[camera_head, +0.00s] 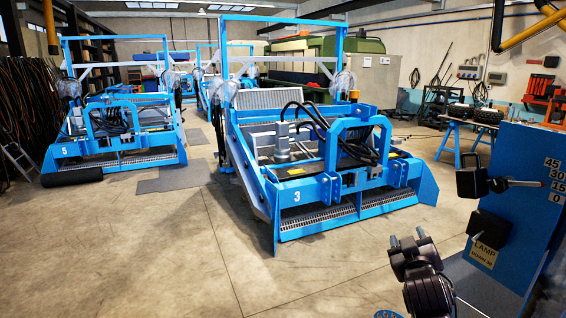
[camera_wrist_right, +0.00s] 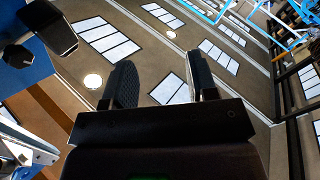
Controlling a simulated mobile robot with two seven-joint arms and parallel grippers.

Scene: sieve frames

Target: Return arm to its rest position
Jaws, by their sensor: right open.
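My right gripper (camera_head: 408,238) is raised at the lower right of the head view, with its fingers pointing up. In the right wrist view my right gripper (camera_wrist_right: 161,65) has its two dark fingers apart, with only the ceiling between them and nothing held. To its right in the head view stands a blue panel (camera_head: 520,215) with a scale marked 45, 30, 15, 0. A black lever with a block (camera_head: 472,182) sticks out from the panel. The gripper is apart from it. My left gripper is not in view.
Large blue machines stand ahead, one marked 3 (camera_head: 300,190) and one marked 5 (camera_head: 115,150). A second black block (camera_head: 490,229) and a LAMP label (camera_head: 484,252) are on the panel. A blue trestle (camera_head: 463,140) stands behind. The floor at the lower left (camera_head: 120,255) is clear.

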